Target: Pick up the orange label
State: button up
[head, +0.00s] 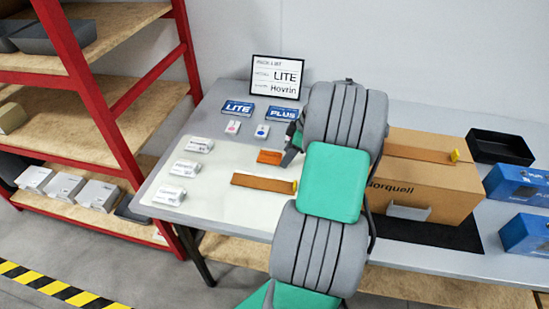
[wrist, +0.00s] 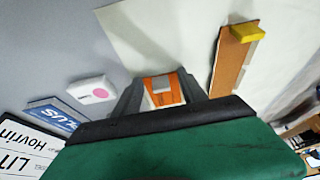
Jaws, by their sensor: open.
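The orange label (head: 269,157) is a small flat orange piece on the pale mat (head: 222,160), left of my arm in the head view. In the wrist view the orange label (wrist: 152,86) shows between the two dark fingers, with a small grey patch on it. My gripper (wrist: 162,88) is open, with one finger on each side of the label. I cannot tell whether the fingers touch it. In the head view my gripper (head: 290,152) is just right of the label, partly hidden by my arm.
A longer brown-orange strip (head: 262,183) with a yellow end lies close by on the mat. LITE (head: 238,108) and PLUS (head: 282,114) cards, two small white pieces and several white boxes lie around. A cardboard box (head: 418,187) stands right of my arm; a red-framed shelf (head: 95,90) is left.

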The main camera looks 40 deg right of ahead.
jog(key=shift+c, duration=0.3)
grip_shut()
jog(key=shift+r, duration=0.1)
dwell(0.4)
